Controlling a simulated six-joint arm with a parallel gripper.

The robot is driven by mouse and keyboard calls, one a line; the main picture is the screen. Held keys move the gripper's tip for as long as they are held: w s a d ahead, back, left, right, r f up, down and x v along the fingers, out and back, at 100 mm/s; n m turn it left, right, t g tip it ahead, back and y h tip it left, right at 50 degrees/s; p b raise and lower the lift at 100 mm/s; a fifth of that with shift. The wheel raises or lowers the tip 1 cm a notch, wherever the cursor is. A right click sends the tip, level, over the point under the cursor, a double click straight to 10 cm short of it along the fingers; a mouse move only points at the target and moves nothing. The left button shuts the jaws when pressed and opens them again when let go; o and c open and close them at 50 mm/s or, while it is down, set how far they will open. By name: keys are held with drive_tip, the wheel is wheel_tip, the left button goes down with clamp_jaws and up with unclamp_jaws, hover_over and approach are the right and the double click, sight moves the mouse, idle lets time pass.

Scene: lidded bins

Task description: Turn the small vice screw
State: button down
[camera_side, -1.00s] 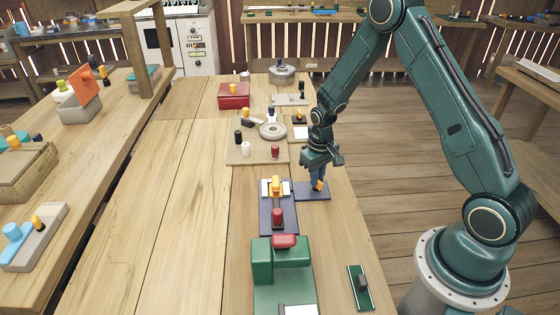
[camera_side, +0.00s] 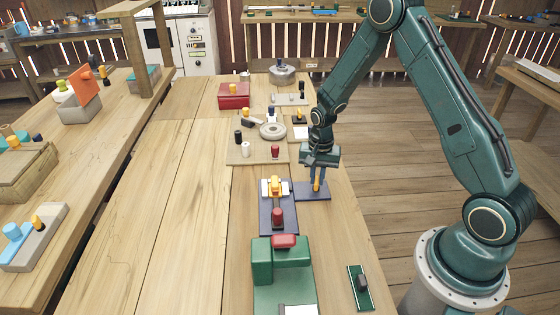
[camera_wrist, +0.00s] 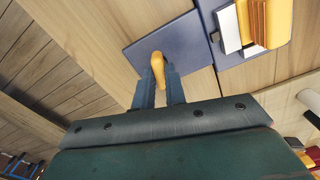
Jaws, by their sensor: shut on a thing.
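A yellow handle (camera_side: 317,184) stands over a flat blue plate (camera_side: 325,194) on the bench. I take it to be the small vice screw, but its lower end is too small to make out. My gripper (camera_side: 317,180) points down from above, with its two blue fingers shut on the handle. In the wrist view, the yellow handle (camera_wrist: 157,62) sits between the fingertips (camera_wrist: 160,76) and sticks out beyond them. The blue plate (camera_wrist: 185,38) lies below it. The part of the handle between the fingers is partly hidden.
A green block (camera_side: 272,268) stands in front. A board with small pegs (camera_side: 262,155) lies behind.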

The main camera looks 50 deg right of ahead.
sight(317, 180)
drive_tip(key=shift+m, duration=0.6)
drive_tip(key=c, duration=1.4)
unclamp_jaws()
drive_tip(key=shift+c, duration=0.2)
wheel_tip(317, 180, up, 14)
